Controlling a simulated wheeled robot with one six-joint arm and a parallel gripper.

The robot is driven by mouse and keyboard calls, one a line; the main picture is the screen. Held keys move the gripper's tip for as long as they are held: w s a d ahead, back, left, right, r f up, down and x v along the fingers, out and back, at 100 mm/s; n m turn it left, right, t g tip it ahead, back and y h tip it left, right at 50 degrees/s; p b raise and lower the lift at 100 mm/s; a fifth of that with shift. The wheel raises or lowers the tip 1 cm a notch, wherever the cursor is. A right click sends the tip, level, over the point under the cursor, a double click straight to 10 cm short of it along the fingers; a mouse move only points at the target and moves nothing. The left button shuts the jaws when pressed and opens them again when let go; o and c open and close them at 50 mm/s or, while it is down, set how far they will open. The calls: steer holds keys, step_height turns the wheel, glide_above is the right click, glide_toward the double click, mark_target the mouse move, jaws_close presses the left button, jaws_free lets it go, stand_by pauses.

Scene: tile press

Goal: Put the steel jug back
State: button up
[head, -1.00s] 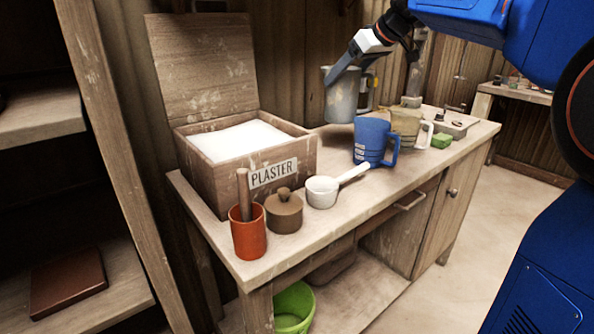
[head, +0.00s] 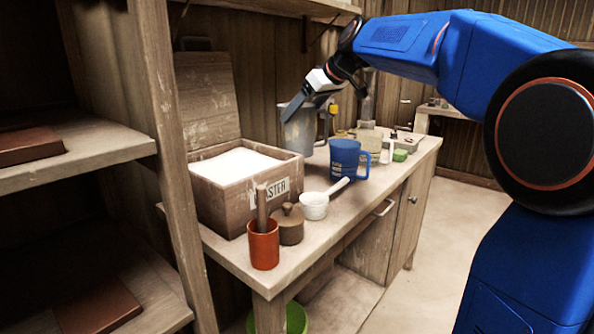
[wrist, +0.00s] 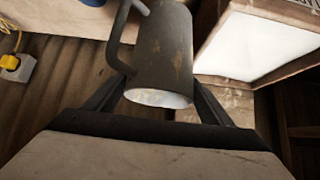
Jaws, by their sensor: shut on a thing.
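The steel jug (head: 298,133) is grey and worn, and hangs roughly upright at the back of the bench, just right of the plaster box. My gripper (head: 293,106) is shut on it near its rim. In the wrist view the jug (wrist: 166,50) sits between the two fingers of my gripper (wrist: 160,100), with its handle to the left and its pale opening toward the camera. Whether its base touches the bench top is hard to tell.
The open plaster box (head: 278,201) stands close left of the jug.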

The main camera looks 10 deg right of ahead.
mark_target(302, 141)
steer(key=shift+f, duration=4.65)
steer(key=o, duration=1.2)
steer(key=shift+f, duration=0.1)
steer(key=shift+s+d+r, duration=0.1)
steer(key=shift+d+r, duration=0.05)
steer(key=shift+r, duration=0.2)
steer(key=v, duration=1.2)
steer(key=s+f+m, duration=0.1)
steer(key=s+f, duration=0.3)
steer(key=s, duration=0.1)
steer(key=s+a+f+m+g+h, duration=0.1)
steer(key=s+f, duration=0.3)
steer(key=s, duration=0.2)
steer(key=s+f+m+h, duration=0.1)
steer(key=s+f, duration=0.4)
steer(key=s, duration=0.1)
steer(key=shift+s+a+f+m, duration=0.15)
steer(key=shift+s+a+m, duration=0.05)
steer(key=shift+s+m, duration=0.1)
steer(key=s+d+f+m+h, duration=0.1)
steer(key=s+f, duration=0.5)
steer(key=s+d+f+m+g+h, duration=0.1)
steer(key=s+f, duration=0.5)
steer(key=s+d+f+m+h, duration=0.1)
steer(key=s+f, duration=0.5)
steer(key=shift+s+f+m, duration=0.1)
steer(key=shift+m, duration=0.2)
